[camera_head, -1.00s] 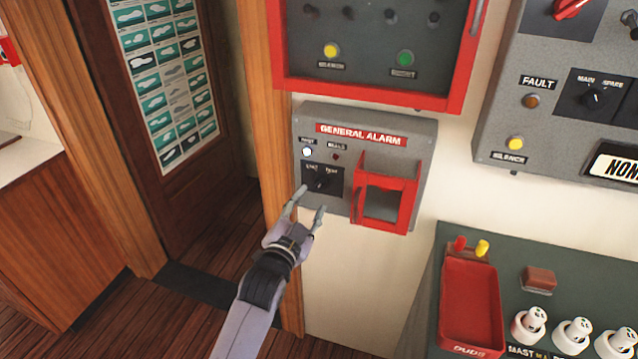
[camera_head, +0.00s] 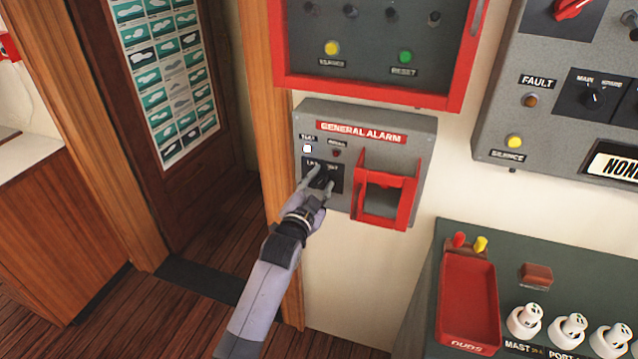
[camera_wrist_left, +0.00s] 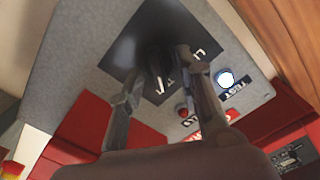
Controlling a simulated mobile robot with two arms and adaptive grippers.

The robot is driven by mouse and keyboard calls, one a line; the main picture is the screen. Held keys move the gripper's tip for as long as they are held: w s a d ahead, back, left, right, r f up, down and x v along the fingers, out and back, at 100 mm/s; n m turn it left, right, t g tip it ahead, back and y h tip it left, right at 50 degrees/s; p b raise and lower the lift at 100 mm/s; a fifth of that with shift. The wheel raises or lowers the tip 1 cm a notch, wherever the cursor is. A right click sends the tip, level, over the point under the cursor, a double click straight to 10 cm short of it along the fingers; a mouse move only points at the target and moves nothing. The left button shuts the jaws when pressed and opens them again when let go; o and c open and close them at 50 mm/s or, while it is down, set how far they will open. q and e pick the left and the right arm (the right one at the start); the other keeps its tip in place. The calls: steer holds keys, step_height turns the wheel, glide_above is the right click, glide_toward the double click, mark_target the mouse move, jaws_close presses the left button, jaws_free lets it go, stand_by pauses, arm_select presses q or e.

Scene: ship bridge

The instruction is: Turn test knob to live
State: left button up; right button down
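The grey general alarm box (camera_head: 418,150) is on the wall in the middle of the head view. Its black knob plate (camera_head: 308,182) is at lower left, with labels above the knob. The dark knob (camera_wrist_left: 158,58) shows in the left wrist view; its pointing direction is unclear. My left gripper (camera_head: 322,174) is at the plate, its fingers apart on either side of the knob. In the left wrist view the gripper (camera_wrist_left: 160,66) shows a gap around the knob; I cannot tell whether either finger touches it. A white lamp (camera_head: 307,149) labelled test is lit. My right gripper is out of view.
A red hinged guard frame (camera_head: 386,190) sticks out just right of the knob plate. A red-framed panel (camera_head: 370,95) is above the box. A grey console with a red tray (camera_head: 468,300) stands at lower right. The wall below the box is clear.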

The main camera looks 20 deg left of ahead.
arm_select(q)
jaws_close()
steer(key=shift+n, duration=0.4)
steer(key=shift+a+n+p, duration=0.1)
steer(key=shift+n+p, duration=0.4)
steer(key=shift+n, duration=0.5)
steer(key=n+p, duration=0.1)
steer(key=n, duration=0.2)
steer(key=shift+a+r+n, duration=0.1)
steer(key=shift+a+n, duration=0.05)
steer(key=shift+n, duration=0.15)
steer(key=n+p, duration=0.1)
steer(key=n, duration=0.3)
steer(key=shift+a, duration=0.15)
steer(key=shift+a+n, duration=0.1)
steer(key=shift+n, duration=1.7)
